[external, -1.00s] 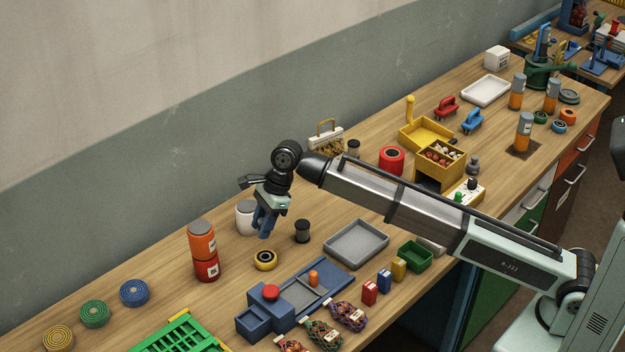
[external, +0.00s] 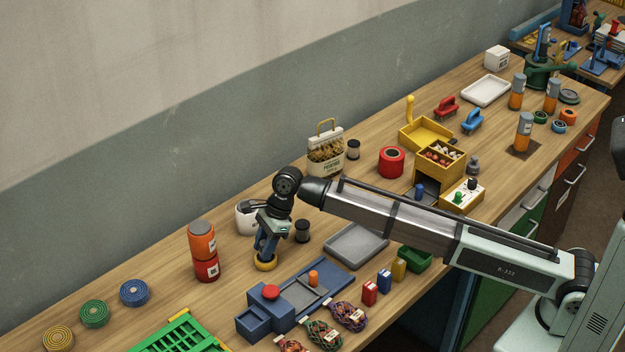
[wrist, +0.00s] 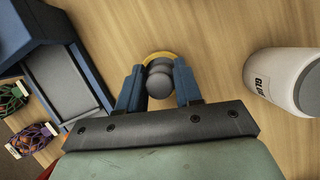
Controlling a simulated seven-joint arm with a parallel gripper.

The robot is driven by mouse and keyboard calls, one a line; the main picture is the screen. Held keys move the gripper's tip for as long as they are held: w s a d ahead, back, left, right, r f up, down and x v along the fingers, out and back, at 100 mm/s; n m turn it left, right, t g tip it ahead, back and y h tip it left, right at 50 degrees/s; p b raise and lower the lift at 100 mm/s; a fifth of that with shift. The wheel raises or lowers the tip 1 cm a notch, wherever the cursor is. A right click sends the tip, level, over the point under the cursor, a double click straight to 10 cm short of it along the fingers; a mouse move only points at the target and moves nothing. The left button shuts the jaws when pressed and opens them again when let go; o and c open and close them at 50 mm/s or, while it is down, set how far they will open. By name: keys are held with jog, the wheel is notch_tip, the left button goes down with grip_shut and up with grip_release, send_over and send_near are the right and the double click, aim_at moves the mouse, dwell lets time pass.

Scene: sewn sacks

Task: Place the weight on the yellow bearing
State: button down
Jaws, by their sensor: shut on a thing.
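My gripper (external: 266,246) is low over the bench, its blue fingers pointing down at the yellow bearing (external: 265,264). In the wrist view the gripper (wrist: 158,84) is shut on the grey weight (wrist: 158,82), whose round knob faces the camera between the fingers. The yellow rim of the bearing (wrist: 158,55) shows just past the weight, which covers most of it. The weight is over the bearing; whether it touches it cannot be told. In the external view the fingers hide the weight.
A white glue pot (wrist: 285,80) stands close on the right in the wrist view. A black spool (external: 302,231) and a grey tray (external: 356,245) are right of the gripper in the external view. A blue fixture (external: 295,300) is in front. Stacked orange and red cans (external: 204,252) stand left.

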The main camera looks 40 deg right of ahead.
jog(key=c, duration=0.8)
grip_release()
jog(key=shift+o, duration=0.2)
jog(key=v, duration=1.2)
